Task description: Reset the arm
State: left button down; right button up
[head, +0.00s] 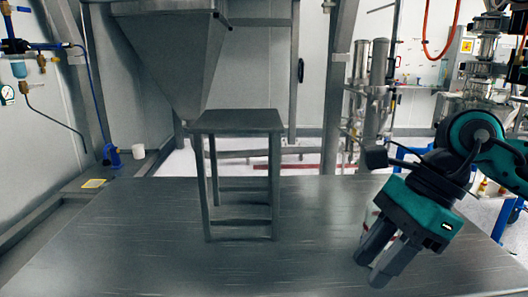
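My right gripper (371,270) hangs over the right part of the dark metal table (130,240), with its fingers pointing down and to the left. Its two grey fingers lie close side by side. From this angle I cannot tell whether they are shut or slightly apart, and I see nothing held between them. A small pale and red patch shows beside the fingers, partly hidden by the gripper. My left gripper is not in view.
A dark metal stand (238,121) is upright on the table, left of my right gripper. A large grey hopper (170,60) hangs behind it. A white cup-like item (138,151) is at the back left. The table's front left is clear.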

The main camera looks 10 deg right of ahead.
jog(key=s+a+r+m+y, duration=0.1)
jog(key=a+r+m+y, duration=0.15)
jog(key=a+y, duration=0.45)
jog(key=s+a+r+m+y, duration=0.15)
jog(key=a+r+y, duration=0.3)
jog(key=a, duration=0.45)
jog(key=w+d+r+m+t+y, duration=0.1)
jog(key=w+r+m+t+y, duration=0.35)
jog(key=m+t, duration=0.5)
jog(key=w+d+f+m+t+h, duration=0.4)
jog(key=m+h, duration=0.3)
jog(key=m, duration=0.5)
jog(key=w+d+f+m+t+h, duration=0.2)
jog(key=d+f+m+t+h, duration=0.4)
jog(key=m, duration=0.6)
jog(key=s+d+f+m+g+h, duration=0.2)
jog(key=d+f+m+g+h, duration=0.2)
jog(key=f+m+h, duration=0.6)
jog(key=s+d+f+m+g+y, duration=0.15)
jog(key=s+f+m+g, duration=0.25)
jog(key=s+f+g, duration=1.15)
jog(key=w+a+f+t+y+p, duration=0.1)
jog(key=w+a+f+t, duration=0.2)
jog(key=f+t, duration=0.7)
jog(key=shift+w+f+t+y, duration=0.2)
jog(key=shift+w+t+y, duration=0.15)
jog(key=shift+t, duration=0.15)
